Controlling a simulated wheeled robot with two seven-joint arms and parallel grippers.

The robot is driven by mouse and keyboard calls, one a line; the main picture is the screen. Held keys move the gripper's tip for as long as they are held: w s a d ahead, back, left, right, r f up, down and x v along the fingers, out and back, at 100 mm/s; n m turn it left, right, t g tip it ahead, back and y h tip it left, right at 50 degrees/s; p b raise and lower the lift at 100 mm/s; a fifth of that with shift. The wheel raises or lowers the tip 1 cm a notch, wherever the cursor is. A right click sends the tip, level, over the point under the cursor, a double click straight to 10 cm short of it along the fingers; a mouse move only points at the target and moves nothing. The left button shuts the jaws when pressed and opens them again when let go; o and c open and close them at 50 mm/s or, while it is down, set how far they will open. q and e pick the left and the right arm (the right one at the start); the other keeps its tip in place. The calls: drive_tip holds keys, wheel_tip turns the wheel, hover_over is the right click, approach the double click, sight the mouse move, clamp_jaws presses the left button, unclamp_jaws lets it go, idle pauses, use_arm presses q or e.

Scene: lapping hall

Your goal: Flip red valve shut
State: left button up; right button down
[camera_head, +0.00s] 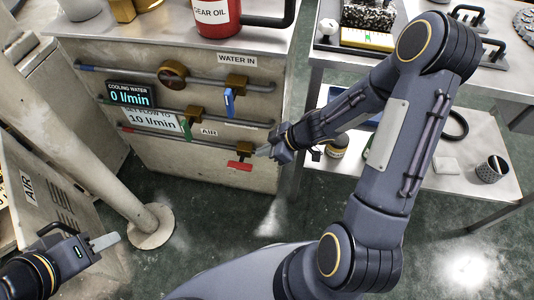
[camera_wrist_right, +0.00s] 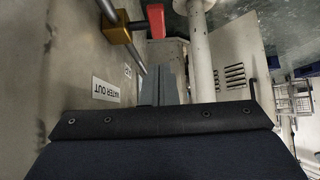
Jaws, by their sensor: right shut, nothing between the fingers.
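The red valve handle (camera_head: 239,166) sits on the lowest pipe of the cabinet front, just below its brass valve body (camera_head: 245,147). The handle looks roughly in line with the pipe. In the right wrist view the red handle (camera_wrist_right: 156,20) stands out from the brass body (camera_wrist_right: 114,30), beyond my fingertips. My right gripper (camera_head: 263,152) is shut and empty, close to the right of the valve; I cannot tell whether it touches. Its fingers also show in the wrist view (camera_wrist_right: 166,84). My left gripper (camera_head: 105,241) is at lower left, away from the cabinet; its opening is unclear.
Other valves with a blue handle (camera_head: 228,103) and a green handle (camera_head: 185,127) are on the pipes above. A cooling water display (camera_head: 130,95) reads 0 l/min. A pale post (camera_head: 110,180) stands at left. A metal table (camera_head: 490,110) is at right.

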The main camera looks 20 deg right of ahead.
drive_tip(key=b, duration=0.4)
hover_over(244, 166)
drive_tip(key=s+d, duration=0.2)
wheel_tip(244, 166, down, 5)
wheel_tip(244, 166, down, 2)
drive_tip(key=shift+w+f+b, duration=0.15)
drive_tip(key=shift+b, duration=0.75)
drive_tip(key=shift+f+b, duration=0.55)
drive_tip(key=shift+d, duration=0.15)
drive_tip(key=shift+f+y, duration=0.1)
drive_tip(key=shift+y, duration=0.2)
drive_tip(key=shift+d+t+p, duration=0.1)
drive_tip(key=shift+t+p, duration=0.2)
